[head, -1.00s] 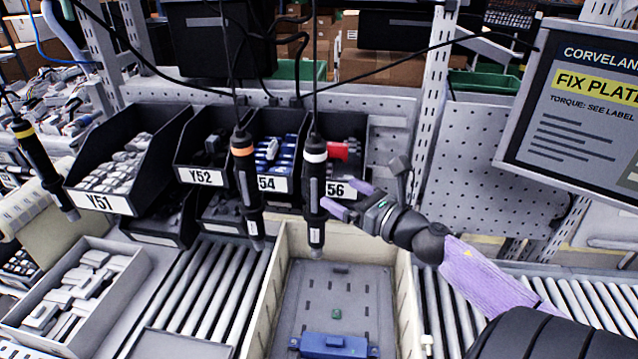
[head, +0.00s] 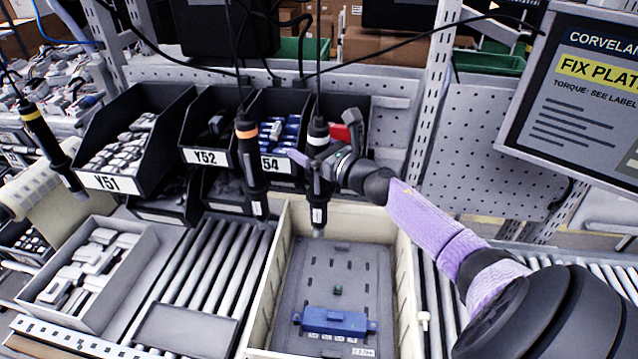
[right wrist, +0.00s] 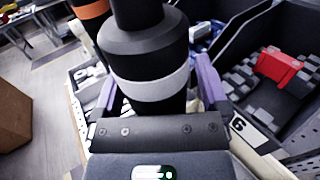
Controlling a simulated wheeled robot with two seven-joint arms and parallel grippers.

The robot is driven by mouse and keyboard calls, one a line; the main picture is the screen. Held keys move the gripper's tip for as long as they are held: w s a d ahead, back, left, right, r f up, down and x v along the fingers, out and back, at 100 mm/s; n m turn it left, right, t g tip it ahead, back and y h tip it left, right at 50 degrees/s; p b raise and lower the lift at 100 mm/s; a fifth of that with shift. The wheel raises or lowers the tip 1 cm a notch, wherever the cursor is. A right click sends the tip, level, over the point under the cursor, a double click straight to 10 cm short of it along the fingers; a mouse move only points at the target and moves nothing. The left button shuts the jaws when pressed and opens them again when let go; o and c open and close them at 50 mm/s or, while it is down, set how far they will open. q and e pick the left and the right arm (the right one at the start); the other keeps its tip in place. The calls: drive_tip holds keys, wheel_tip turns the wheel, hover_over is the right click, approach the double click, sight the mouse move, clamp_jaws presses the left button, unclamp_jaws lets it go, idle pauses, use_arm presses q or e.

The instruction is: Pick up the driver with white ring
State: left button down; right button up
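My right gripper (head: 311,166) is at the driver from the right, just below the ring. In the right wrist view its purple fingers (right wrist: 157,82) stand apart on either side of the driver, with a gap on the right side. The right gripper is open. The driver's far side is hidden. My left gripper is not in view.
An orange-ringed driver (head: 247,134) hangs close on the left, and a yellow-ringed one (head: 31,114) hangs at far left. Black parts bins (head: 108,181) stand behind. Below is a cream-walled tote (head: 262,290) with a blue part (head: 334,321). A sign (head: 590,120) is at right.

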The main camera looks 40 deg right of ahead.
clamp_jaws()
idle(0.4)
